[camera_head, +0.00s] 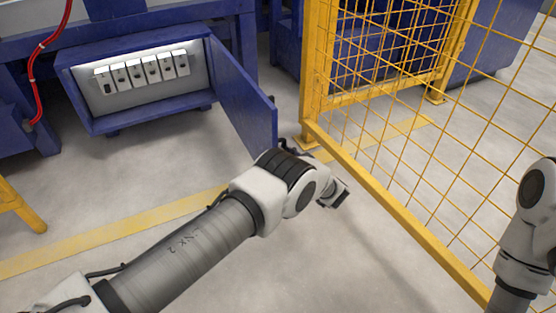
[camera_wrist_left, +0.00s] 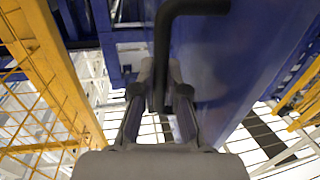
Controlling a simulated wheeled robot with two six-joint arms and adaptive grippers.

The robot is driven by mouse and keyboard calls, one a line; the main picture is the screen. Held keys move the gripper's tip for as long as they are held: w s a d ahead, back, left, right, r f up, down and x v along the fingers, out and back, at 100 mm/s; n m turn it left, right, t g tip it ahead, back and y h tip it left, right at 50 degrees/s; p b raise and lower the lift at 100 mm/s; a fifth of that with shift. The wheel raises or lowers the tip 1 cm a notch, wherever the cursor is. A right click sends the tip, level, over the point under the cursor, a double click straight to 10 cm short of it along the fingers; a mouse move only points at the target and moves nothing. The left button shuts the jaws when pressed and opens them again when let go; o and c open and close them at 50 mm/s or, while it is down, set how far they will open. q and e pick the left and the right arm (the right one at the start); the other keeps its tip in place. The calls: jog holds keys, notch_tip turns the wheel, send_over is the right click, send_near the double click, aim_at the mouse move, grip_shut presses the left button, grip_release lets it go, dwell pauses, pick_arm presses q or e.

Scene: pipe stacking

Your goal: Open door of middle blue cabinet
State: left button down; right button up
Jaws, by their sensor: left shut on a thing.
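The blue cabinet (camera_head: 145,122) stands open at the upper left of the head view, its lit white inside (camera_head: 125,100) showing a row of switch boxes. Its blue door (camera_head: 245,95) is swung far out to the right; it also fills the right of the left wrist view (camera_wrist_left: 240,70). A bent black handle (camera_wrist_left: 163,45) is on the door. My left gripper (camera_wrist_left: 160,88) is shut on this handle, one finger on each side. In the head view my left arm's wrist hides most of the gripper, beside the door's free lower corner.
A yellow mesh fence (camera_head: 400,160) stands close to the right of the door and my left wrist. A yellow frame (camera_head: 20,205) is at the left edge. My right arm (camera_head: 530,220) is at the right edge. The floor before the cabinet is clear.

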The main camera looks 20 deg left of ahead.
pick_arm(q)
jog(key=shift+a, duration=0.1)
jog(key=c, duration=1.2)
grip_release()
jog(key=shift+r, duration=0.1)
